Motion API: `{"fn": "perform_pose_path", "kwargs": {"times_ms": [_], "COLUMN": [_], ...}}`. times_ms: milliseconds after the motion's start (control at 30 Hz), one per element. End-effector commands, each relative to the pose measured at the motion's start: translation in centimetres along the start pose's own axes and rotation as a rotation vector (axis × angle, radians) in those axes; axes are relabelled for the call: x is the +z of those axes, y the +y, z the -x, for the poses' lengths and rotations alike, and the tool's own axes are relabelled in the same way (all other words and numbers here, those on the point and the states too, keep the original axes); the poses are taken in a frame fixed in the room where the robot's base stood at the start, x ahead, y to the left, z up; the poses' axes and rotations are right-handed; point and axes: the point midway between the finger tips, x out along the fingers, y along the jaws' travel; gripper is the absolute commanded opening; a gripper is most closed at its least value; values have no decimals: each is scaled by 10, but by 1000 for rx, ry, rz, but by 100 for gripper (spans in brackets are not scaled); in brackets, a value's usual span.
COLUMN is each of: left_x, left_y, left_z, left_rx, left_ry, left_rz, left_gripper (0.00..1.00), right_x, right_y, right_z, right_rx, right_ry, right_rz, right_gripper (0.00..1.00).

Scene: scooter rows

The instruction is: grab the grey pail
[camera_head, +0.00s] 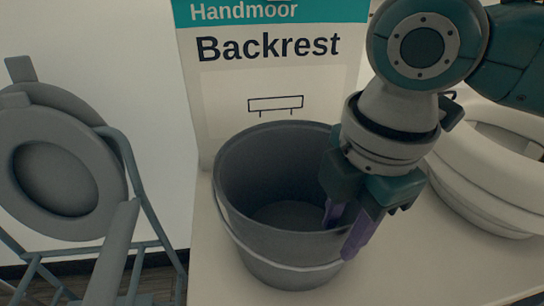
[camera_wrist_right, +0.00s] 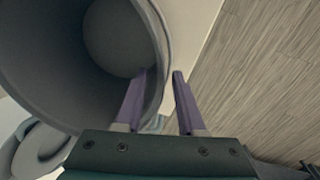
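The grey pail (camera_head: 262,252) stands upright and open on a pale surface in the head view, in front of a white sign. Its inside looks empty. My right gripper (camera_head: 338,236) reaches down over the pail's right front rim with purple fingers apart. One finger is inside the pail and the other is outside, with the wall between them. The right wrist view shows the pail (camera_wrist_right: 52,62) at upper left and the open fingers (camera_wrist_right: 159,82) straddling its wall. A gap shows beside the outer finger. My left gripper is not in view.
The "Backrest" sign (camera_head: 265,75) stands behind the pail. A grey-blue chair frame with a round seat (camera_head: 62,178) stands at left. White ring-shaped seats (camera_head: 482,180) lie close at right. The pale surface (camera_head: 420,275) is clear at front right.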

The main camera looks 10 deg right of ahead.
Motion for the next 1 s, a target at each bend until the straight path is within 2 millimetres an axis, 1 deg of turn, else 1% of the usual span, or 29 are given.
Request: {"fn": "perform_pose_path", "kwargs": {"times_ms": [33,100,200,267,367,567,900,1000], "left_x": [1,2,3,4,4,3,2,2], "left_y": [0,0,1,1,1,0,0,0], "left_z": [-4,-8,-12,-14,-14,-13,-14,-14], "left_rx": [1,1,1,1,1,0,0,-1], "left_ry": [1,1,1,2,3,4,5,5], "left_rz": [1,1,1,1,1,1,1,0], "left_gripper": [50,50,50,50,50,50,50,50], "right_x": [-1,-2,-3,-3,-3,-3,-3,-3], "right_y": [-1,-2,-1,-2,-1,-1,-1,-1], "right_z": [-9,-22,-37,-44,-48,-48,-48,-47], "right_rx": [-3,-3,-2,-2,0,0,1,1], "right_ry": [1,0,0,-1,0,-1,0,0], "right_rz": [0,0,-1,-1,1,1,0,0], "right_gripper": [39,39,39,39,39,39,0,0]}}
